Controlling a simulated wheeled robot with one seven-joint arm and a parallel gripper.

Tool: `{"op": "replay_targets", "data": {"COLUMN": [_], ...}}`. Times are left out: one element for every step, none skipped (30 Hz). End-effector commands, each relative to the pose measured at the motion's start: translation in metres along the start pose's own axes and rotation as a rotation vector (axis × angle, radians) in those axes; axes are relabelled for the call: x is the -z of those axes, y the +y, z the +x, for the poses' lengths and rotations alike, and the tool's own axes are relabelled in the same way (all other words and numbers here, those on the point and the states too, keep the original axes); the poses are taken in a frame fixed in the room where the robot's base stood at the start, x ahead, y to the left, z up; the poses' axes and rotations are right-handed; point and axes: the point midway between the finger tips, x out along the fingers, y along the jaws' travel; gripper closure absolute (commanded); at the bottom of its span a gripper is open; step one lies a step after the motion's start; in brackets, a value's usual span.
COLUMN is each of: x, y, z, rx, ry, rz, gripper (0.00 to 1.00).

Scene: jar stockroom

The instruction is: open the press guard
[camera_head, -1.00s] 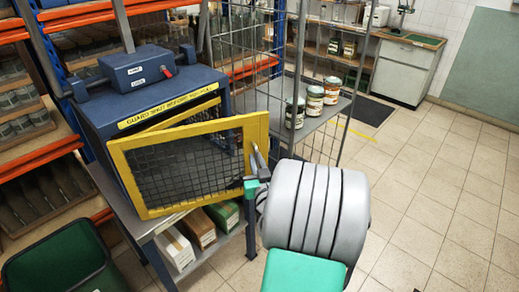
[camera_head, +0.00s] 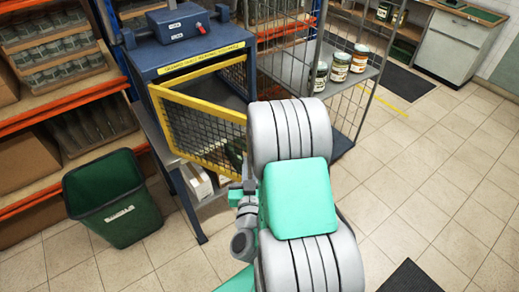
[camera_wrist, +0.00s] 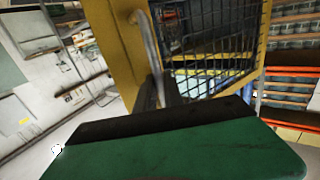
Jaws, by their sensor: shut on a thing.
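The press guard (camera_head: 186,102) is a yellow-framed mesh door on the front of the blue press (camera_head: 180,62). It stands swung out at an angle, hinged at its left side, with a gap between its right part and the press opening. My gripper (camera_wrist: 168,100) is shut on the guard's grey handle (camera_wrist: 150,45), seen in the wrist view beside the yellow frame (camera_wrist: 120,55). In the head view my arm hides the handle and the guard's right edge.
A green bin (camera_head: 112,200) stands on the floor left of the press stand. A wire cage (camera_head: 285,45) with jars (camera_head: 340,67) on its shelf stands to the right. Shelving (camera_head: 55,60) lines the left.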

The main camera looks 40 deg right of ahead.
Motion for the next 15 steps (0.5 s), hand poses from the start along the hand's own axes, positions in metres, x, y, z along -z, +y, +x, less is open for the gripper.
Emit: {"op": "replay_targets", "data": {"x": [0.002,0.002,0.002,0.001,0.002,0.001,0.001,0.001,0.001,0.001,0.001,0.001,0.001,0.001,0.001], "y": [-0.007,-0.009,-0.012,-0.013,-0.015,-0.016,-0.018,-0.018,-0.019,-0.02,-0.02,-0.021,-0.021,-0.021,-0.021], "z": [-0.004,-0.006,-0.009,-0.011,-0.013,-0.015,-0.016,-0.017,-0.018,-0.018,-0.019,-0.019,-0.019,-0.019,-0.019], "rx": [0.006,0.004,0.001,-0.003,-0.005,-0.008,-0.009,-0.01,-0.013,-0.014,-0.014,-0.015,-0.016,-0.017,-0.017], "ry": [-0.002,-0.002,-0.001,-0.001,0.0,0.0,0.002,0.002,0.002,0.003,0.003,0.003,0.004,0.004,0.004], "rz": [-0.001,0.0,-0.002,-0.001,-0.001,-0.001,-0.001,-0.001,-0.001,-0.001,-0.002,-0.002,-0.002,-0.001,-0.001], "gripper": [1.0,1.0,1.0,1.0,1.0,1.0,1.0,1.0,1.0,1.0,1.0,1.0,1.0,1.0,1.0]}}
